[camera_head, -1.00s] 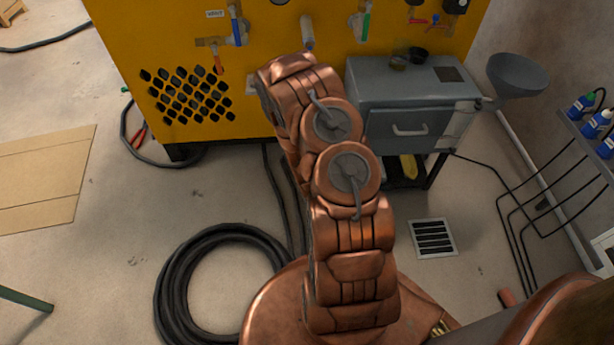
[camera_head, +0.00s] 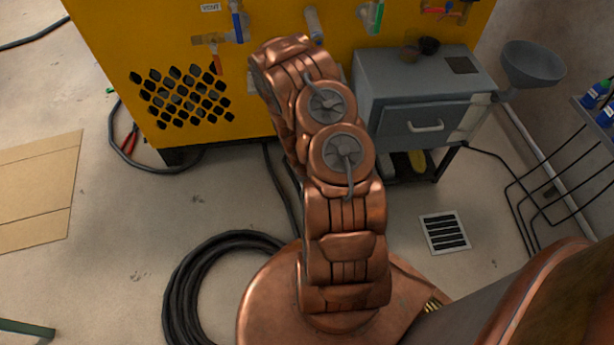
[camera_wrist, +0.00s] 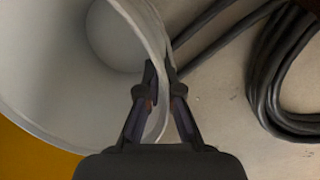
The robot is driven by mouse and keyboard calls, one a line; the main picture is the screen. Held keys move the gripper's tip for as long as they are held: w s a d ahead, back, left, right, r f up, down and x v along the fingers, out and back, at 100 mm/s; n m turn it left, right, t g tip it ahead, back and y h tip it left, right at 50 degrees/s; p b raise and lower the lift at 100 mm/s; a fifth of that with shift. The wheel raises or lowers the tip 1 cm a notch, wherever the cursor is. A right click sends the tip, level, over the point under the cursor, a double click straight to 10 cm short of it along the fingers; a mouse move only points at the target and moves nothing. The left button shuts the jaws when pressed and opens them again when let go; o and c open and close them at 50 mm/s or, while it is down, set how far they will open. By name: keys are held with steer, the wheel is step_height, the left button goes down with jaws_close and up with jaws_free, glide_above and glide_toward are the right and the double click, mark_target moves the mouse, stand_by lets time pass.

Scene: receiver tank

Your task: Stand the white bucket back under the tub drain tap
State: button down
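The white bucket (camera_wrist: 50,75) fills the left of the wrist view, with its open mouth and inside showing. My gripper (camera_wrist: 160,75) has one finger inside the bucket and one outside, with the rim wall pinched between them. The bucket and gripper do not show in the head view; my arm covers that area. The grey tub cabinet (camera_head: 405,75) with a drawer stands right of my arm. A small fitting sticks out at its right side; I cannot tell whether it is the drain tap.
A yellow machine (camera_head: 110,50) with several valves stands behind. A black hose coil (camera_head: 185,290) lies on the floor, also in the wrist view (camera_wrist: 265,95). A floor grate (camera_head: 444,232) lies in front of the cabinet. A grey funnel (camera_head: 530,65) is at the right. Cardboard (camera_head: 40,190) lies at the left.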

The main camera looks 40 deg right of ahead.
steer(key=w+d+f+b, duration=0.4)
steer(key=w, duration=0.2)
stand_by(0.6)
steer(key=shift+f, duration=0.25)
steer(key=c, duration=1.3)
jaws_free()
